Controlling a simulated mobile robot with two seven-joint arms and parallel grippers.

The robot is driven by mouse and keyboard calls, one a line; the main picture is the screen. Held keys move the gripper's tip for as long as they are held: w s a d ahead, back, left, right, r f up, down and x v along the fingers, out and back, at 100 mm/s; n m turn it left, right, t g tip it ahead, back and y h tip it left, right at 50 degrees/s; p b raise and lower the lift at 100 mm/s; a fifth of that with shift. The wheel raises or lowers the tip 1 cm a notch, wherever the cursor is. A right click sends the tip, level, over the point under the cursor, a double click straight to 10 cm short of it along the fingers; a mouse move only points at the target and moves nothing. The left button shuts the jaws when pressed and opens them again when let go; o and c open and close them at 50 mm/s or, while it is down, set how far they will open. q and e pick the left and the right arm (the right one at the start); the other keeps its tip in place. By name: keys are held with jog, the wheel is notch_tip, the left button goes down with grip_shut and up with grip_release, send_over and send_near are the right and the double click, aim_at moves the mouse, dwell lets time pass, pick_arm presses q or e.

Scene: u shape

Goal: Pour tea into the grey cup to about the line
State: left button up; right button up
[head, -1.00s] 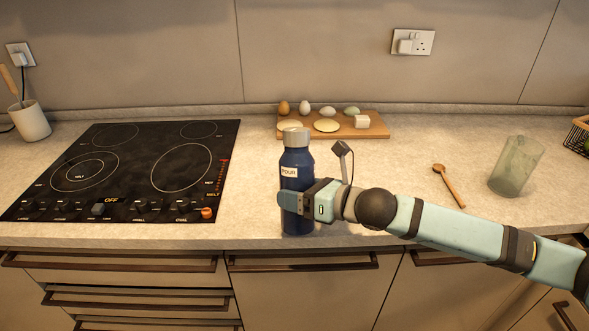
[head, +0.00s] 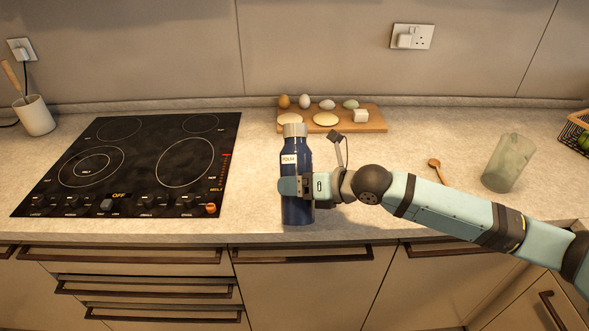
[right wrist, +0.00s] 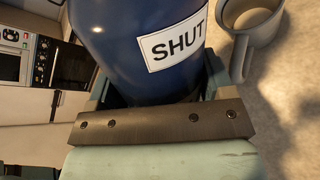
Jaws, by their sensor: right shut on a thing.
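A dark blue bottle (head: 297,212) with a grey lid stands near upright by the counter's front edge. Its label reads POUR in the head view. My right gripper (head: 296,188) is shut around its lower half. The right wrist view shows the bottle (right wrist: 140,40) between the jaws, with a label reading SHUT. A grey cup (right wrist: 250,20) with a handle shows at the top right there, beside the bottle. I cannot make out the cup in the head view, nor its line or contents. Whether the bottle touches the counter is unclear. My left gripper is out of view.
A black hob (head: 130,165) lies left of the bottle. A wooden board (head: 372,122) with eggs and pale pieces lies behind. A wooden spoon (head: 440,172) and a translucent tumbler (head: 508,162) are to the right. The counter (head: 400,160) between is mostly clear.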

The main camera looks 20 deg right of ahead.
jog(key=shift+r+p, duration=0.1)
jog(key=shift+p, duration=0.25)
dwell(0.4)
jog(key=shift+m+g, duration=0.3)
dwell(0.4)
jog(key=shift+s+a+f+m+g+p, duration=0.15)
jog(key=shift+s+f+m+g+p, duration=0.55)
jog(key=shift+p, duration=1.35)
dwell(1.7)
jog(key=shift+f+m+g+p, duration=0.3)
jog(key=shift+m+g+p, duration=0.35)
jog(key=shift+p, duration=0.85)
dwell(1.3)
